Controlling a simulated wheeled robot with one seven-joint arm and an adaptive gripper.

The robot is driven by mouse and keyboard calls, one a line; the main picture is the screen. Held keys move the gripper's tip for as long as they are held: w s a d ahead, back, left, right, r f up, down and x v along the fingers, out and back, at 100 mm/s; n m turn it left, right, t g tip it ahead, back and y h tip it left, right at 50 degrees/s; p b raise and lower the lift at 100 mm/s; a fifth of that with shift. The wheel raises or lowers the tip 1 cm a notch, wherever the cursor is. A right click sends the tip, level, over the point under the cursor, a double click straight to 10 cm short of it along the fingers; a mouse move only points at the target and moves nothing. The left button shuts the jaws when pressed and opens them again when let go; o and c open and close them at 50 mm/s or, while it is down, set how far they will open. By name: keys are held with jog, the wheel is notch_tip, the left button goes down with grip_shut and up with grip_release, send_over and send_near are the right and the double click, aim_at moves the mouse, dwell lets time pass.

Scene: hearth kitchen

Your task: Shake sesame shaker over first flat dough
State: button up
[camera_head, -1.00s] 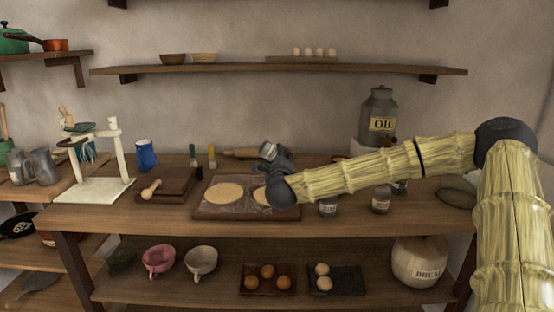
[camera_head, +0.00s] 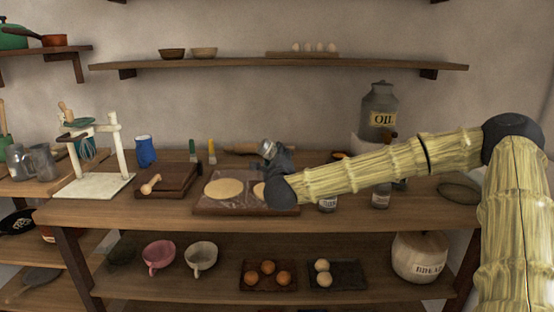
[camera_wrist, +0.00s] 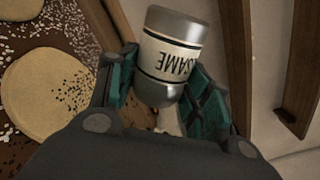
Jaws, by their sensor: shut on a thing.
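My gripper (camera_head: 277,160) is shut on the sesame shaker (camera_head: 267,148), a metal-capped jar with a pale label. In the wrist view the shaker (camera_wrist: 170,52) sits tilted between my teal finger pads, its lettering upside down. In the head view a flat dough (camera_head: 224,188) lies on the left of a dark board (camera_head: 230,208). A second flat dough (camera_head: 259,190) lies to its right, partly hidden by my arm; the shaker is above and behind it. The wrist view shows one dough round (camera_wrist: 40,80) with dark seeds on it and the board.
The oil can (camera_head: 380,110) stands at the back right.

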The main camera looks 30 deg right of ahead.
aim_at(266, 157)
jog(key=shift+d, duration=0.25)
jog(key=shift+s+a+b, duration=0.1)
jog(key=shift+a+b, duration=0.9)
jog(key=shift+a, duration=1.15)
jog(key=shift+x, duration=1.35)
jog(key=shift+b+x, duration=0.3)
jog(key=shift+x, duration=0.5)
jog(key=shift+a, duration=0.7)
jog(key=shift+d+b, duration=0.3)
jog(key=shift+d, duration=0.3)
jog(key=shift+b+x, duration=1.2)
jog(key=shift+x, duration=1.05)
jog(key=s+a+b, duration=0.1)
jog(key=s+a, duration=0.3)
jog(key=a, duration=0.2)
jog(key=shift+a, duration=0.35)
